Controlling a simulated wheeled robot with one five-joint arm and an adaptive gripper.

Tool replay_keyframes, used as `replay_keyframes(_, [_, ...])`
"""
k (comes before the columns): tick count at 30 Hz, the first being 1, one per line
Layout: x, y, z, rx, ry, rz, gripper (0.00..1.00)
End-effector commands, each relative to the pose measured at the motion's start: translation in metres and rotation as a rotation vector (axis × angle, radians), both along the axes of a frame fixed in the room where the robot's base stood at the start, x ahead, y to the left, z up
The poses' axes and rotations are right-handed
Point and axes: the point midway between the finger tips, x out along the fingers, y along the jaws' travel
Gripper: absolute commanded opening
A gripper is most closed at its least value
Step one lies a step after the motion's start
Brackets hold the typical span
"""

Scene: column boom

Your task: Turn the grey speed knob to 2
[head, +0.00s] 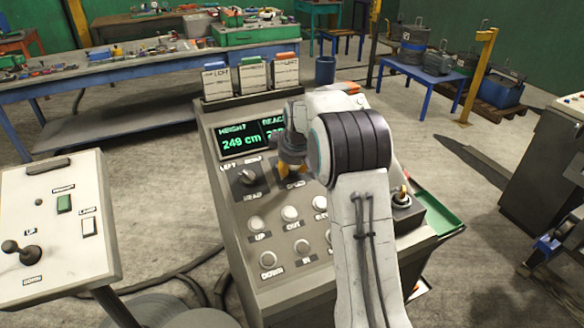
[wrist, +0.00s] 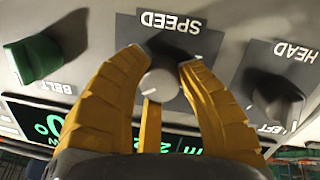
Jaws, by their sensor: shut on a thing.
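The grey speed knob (wrist: 160,84) shows in the wrist view as a round, light grey cap on a dark plate, below the upside-down SPEED label (wrist: 170,22). A small pale mark shows near its edge; which number it points to cannot be read. My gripper (wrist: 163,75) has its yellow fingers on either side of the knob, shut on it. In the head view my gripper (head: 291,170) is down on the console's upper panel, and my wrist and arm hide the knob.
On the console (head: 225,228), several pale push buttons (head: 258,224) sit nearer, and a green display (head: 241,142) reads height 249 cm. A lever box (head: 30,240) stands at left.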

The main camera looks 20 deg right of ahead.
Motion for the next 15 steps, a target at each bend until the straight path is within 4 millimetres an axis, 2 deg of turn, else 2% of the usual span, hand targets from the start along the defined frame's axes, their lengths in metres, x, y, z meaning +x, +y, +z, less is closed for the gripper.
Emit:
replay_keyframes(1, [-0.0042,-0.0001,-0.0094,-0.012,0.018,0.031,0.01])
replay_keyframes(4, [-0.0041,-0.0009,-0.0119,-0.051,0.017,0.104,0.01])
replay_keyframes(9, [-0.0046,-0.0018,-0.0106,-0.092,0.018,0.184,0.01])
replay_keyframes(15, [-0.0048,-0.0024,-0.0084,-0.101,0.02,0.201,0.01])
